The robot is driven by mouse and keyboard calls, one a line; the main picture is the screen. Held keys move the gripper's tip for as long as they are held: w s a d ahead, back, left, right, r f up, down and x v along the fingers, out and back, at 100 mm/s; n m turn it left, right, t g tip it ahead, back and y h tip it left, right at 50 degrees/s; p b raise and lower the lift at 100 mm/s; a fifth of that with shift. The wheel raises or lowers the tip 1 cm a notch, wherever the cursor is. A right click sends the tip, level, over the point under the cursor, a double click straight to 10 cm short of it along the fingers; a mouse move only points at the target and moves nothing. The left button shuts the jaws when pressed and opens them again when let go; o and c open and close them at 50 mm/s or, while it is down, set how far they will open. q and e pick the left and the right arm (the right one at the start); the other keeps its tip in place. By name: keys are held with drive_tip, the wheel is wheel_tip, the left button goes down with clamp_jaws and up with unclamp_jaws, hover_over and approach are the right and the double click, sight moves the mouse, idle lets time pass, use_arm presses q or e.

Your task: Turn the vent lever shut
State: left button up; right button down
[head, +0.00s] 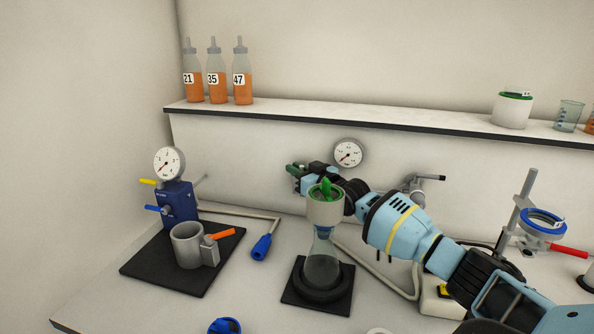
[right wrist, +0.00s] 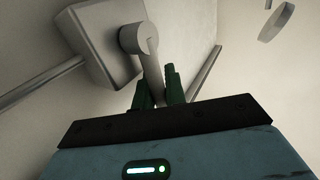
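The vent lever (right wrist: 151,72) shows in the right wrist view as a grey bar. It runs from a round hub (right wrist: 137,38) on a grey box (right wrist: 101,42) down between the fingers of my right gripper (right wrist: 159,88). The dark green fingers lie close together, one on each side of the bar, and appear closed on it. In the head view my right gripper (head: 292,172) is at the back of the bench by the wall, behind a flask (head: 322,268) with a funnel cup (head: 325,207). The lever cannot be made out there. My left gripper is not in view.
A wall gauge (head: 348,153) is right of my gripper. A blue gauge block (head: 177,205) with yellow and blue levers and a grey cup (head: 186,248) stand at left. A shelf (head: 380,125) with bottles runs above. A ring stand (head: 514,215) is at right.

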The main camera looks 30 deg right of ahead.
drive_tip(key=shift+s+d+m+t+b, duration=0.25)
drive_tip(key=shift+m+t+b, duration=0.2)
drive_tip(key=shift+t+b, duration=0.15)
drive_tip(key=shift+s+d+m+t+b, duration=0.15)
drive_tip(key=shift+s+m+t+b, duration=0.1)
drive_tip(key=shift+m+t+b, duration=0.3)
drive_tip(key=c, duration=1.7)
unclamp_jaws()
drive_tip(key=shift+c, duration=0.2)
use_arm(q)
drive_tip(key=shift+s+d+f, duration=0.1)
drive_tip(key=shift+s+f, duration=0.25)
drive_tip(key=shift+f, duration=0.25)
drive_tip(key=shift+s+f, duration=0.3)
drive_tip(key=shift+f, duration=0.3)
use_arm(e)
drive_tip(key=shift+s+r, duration=0.1)
